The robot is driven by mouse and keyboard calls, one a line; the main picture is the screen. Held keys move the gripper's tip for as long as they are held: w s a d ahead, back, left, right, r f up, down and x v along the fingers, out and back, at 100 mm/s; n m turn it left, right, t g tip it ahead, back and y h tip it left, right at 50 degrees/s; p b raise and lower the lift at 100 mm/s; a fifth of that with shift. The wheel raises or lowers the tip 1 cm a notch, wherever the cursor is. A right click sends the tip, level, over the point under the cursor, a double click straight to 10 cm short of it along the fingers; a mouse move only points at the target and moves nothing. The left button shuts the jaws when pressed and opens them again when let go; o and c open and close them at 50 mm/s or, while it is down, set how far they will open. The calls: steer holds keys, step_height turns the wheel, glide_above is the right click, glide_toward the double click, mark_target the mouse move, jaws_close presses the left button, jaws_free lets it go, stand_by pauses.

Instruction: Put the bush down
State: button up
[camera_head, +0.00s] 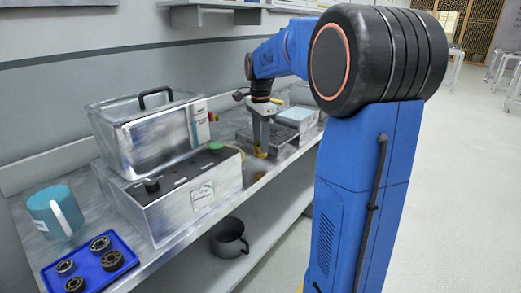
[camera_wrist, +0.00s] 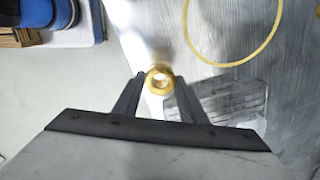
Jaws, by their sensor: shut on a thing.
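The bush (camera_wrist: 159,80) is a small brass-coloured ring with a bright hole, seen end-on in the wrist view. My gripper (camera_wrist: 157,77) is shut on it, with the bush between the two fingertips. In the head view my gripper (camera_head: 260,151) points down over the metal bench, right of the silver machine, with a yellowish piece at its tips. A thin yellow circle (camera_wrist: 225,66) shows on the grey bench top in the wrist view, above and right of the bush. The gap between bush and bench cannot be told.
A silver machine (camera_head: 190,200) carries a lidded steel tank (camera_head: 150,142). A teal mug (camera_head: 55,212) and a blue tray (camera_head: 117,243) with several bearings stand at left. A grey tray (camera_head: 283,145) and pale box (camera_head: 298,116) lie beyond my gripper. A dark pot (camera_head: 229,238) sits on the lower shelf.

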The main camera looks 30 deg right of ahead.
steer(key=shift+f, duration=1.9)
steer(key=shift+f, duration=0.1)
steer(key=o, duration=1.4)
step_height(320, 180, up, 12)
steer(key=shift+r, duration=0.15)
